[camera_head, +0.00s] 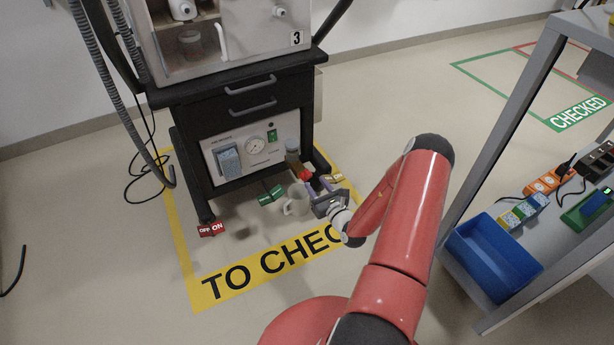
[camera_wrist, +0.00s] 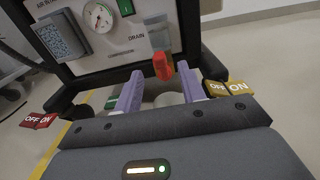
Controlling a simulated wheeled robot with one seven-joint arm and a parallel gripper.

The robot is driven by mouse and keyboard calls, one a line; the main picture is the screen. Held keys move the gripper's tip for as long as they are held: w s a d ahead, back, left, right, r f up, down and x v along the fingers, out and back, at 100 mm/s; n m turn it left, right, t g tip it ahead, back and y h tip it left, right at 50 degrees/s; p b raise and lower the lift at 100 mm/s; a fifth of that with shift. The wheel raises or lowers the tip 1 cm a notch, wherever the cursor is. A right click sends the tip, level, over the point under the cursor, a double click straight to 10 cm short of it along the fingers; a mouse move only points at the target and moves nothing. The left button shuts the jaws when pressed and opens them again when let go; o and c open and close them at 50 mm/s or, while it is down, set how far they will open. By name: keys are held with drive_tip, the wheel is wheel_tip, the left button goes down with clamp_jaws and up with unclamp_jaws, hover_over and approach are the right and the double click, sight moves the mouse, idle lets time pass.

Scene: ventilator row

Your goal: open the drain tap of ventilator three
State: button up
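Ventilator three, labelled 3 (camera_head: 296,38), stands on a dark cart with a white lower panel (camera_head: 235,146). The red drain tap handle (camera_head: 305,175) is at the panel's lower right. In the wrist view the tap handle (camera_wrist: 162,67) stands roughly upright beside the word DRAIN. My gripper (camera_head: 318,188) is low in front of the panel. In the wrist view its purple fingers (camera_wrist: 158,74) are apart, with the tap handle between and just beyond their tips. I cannot tell whether they touch it. A white mug (camera_head: 296,202) stands on the floor below, partly hidden in the wrist view.
OFF/ON pedals or tags in red (camera_head: 212,229), green (camera_head: 268,196) and yellow (camera_head: 334,178) lie around the cart's foot. A shelf with a blue bin (camera_head: 490,258) stands at right.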

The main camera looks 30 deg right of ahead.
sight(310, 177)
drive_tip(key=shift+w+a, duration=0.15)
drive_tip(key=shift+w, duration=2.65)
clamp_jaws()
